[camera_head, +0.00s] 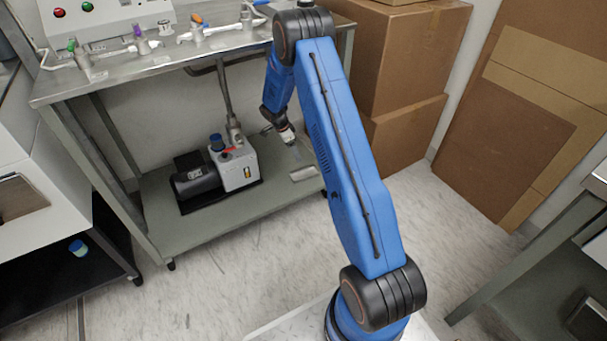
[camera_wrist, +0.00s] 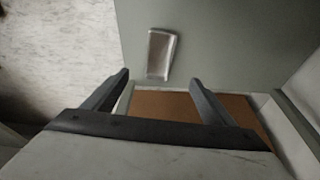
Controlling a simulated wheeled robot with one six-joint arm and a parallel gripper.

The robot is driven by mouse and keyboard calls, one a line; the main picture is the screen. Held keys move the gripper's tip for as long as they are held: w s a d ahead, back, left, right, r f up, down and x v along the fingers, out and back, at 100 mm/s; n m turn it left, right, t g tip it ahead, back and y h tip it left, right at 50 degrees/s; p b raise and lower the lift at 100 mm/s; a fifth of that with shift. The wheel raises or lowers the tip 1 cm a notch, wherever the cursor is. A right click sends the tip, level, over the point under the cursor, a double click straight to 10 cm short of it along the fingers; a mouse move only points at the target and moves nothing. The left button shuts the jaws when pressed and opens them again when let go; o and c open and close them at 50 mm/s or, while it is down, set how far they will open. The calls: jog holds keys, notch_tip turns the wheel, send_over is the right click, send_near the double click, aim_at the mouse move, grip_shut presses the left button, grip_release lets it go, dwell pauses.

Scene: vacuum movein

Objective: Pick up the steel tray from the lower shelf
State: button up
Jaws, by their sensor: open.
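The steel tray (camera_head: 303,174) is a small shiny rectangle lying flat on the lower shelf (camera_head: 225,228), right of the pump. In the wrist view the tray (camera_wrist: 161,53) lies beyond my fingertips, near the middle, with bare grey shelf around it. My gripper (camera_wrist: 160,78) is open, with nothing between its fingers. The fingers look apart from the tray.
A black and grey vacuum pump (camera_head: 215,170) stands on the shelf left of my gripper. The steel bench top (camera_head: 150,66) with valves is overhead. Cardboard boxes (camera_head: 402,135) stand close on the right. The floor (camera_head: 225,280) in front is clear.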

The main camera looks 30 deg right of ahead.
send_near(305, 175)
jog(key=shift+d+f, duration=0.1)
jog(key=shift+f, duration=0.65)
jog(key=shift+x, duration=2.55)
jog(key=shift+d+r, duration=0.1)
jog(key=shift+d, duration=0.1)
jog(key=c, duration=1.2)
